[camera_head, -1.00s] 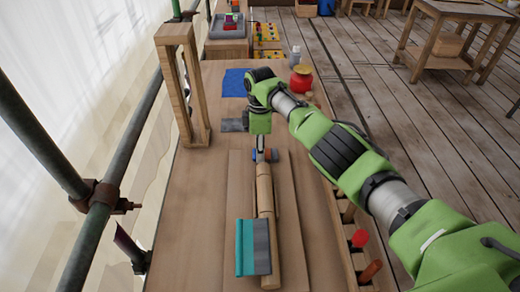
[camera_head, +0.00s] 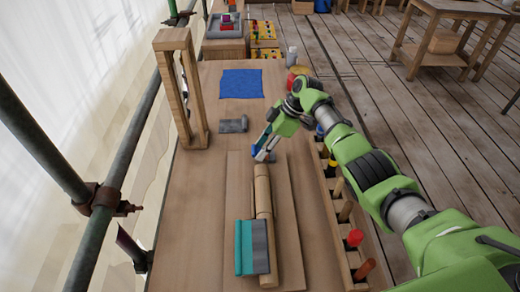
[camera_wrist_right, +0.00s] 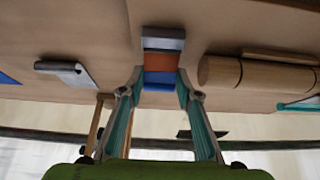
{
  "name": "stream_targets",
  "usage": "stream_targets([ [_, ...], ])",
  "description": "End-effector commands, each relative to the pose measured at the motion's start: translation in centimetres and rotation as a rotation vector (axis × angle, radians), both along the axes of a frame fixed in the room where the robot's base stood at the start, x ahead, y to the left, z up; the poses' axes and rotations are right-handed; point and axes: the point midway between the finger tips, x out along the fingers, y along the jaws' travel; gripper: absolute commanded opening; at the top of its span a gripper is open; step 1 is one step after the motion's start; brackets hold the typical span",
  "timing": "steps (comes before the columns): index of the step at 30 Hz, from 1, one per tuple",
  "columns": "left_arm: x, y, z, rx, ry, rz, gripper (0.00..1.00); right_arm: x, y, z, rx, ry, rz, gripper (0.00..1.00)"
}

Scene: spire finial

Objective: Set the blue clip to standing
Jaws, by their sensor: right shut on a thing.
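The blue clip (camera_wrist_right: 160,84) shows in the right wrist view as a small piece with blue, orange and grey bands. My right gripper (camera_wrist_right: 160,92) is shut on it, with a finger on each side of its blue end. In the head view the right gripper (camera_head: 263,152) leans, its wrist up and to the right of its fingertips. There the clip is mostly hidden, with a bit of blue (camera_head: 255,152) at the fingertips, by the far end of the wooden rod (camera_head: 264,205). I cannot tell whether the clip touches the board. My left gripper is not in view.
A teal and grey clip (camera_head: 252,247) lies across the rod's near end. A grey piece (camera_head: 233,126) and a blue cloth (camera_head: 241,83) lie beyond. A wooden frame (camera_head: 181,90) stands at left. A rack with coloured handles (camera_head: 355,238) runs along the right edge.

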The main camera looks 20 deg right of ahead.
Motion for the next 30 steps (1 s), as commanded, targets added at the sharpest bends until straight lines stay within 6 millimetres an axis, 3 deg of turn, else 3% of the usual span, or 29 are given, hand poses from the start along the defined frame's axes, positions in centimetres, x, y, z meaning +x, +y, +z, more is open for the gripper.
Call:
stream_targets([
  [7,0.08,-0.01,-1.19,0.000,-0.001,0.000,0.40,-0.01,-0.44,0.08,0.094,-0.020,-0.002,0.09],
  [23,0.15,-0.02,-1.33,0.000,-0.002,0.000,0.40,-0.03,-0.50,0.29,0.121,-0.027,0.000,0.09],
  [24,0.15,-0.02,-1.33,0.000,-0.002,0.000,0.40,-0.03,-0.50,0.29,0.121,-0.027,0.000,0.36],
  [25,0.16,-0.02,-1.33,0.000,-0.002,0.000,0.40,-0.04,-0.50,0.29,0.120,-0.027,0.000,0.44],
  [26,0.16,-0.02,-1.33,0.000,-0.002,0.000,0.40,-0.04,-0.49,0.29,0.120,-0.027,0.000,0.48],
  [30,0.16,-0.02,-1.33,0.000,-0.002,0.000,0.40,-0.05,-0.48,0.28,0.120,-0.025,-0.001,0.48],
])
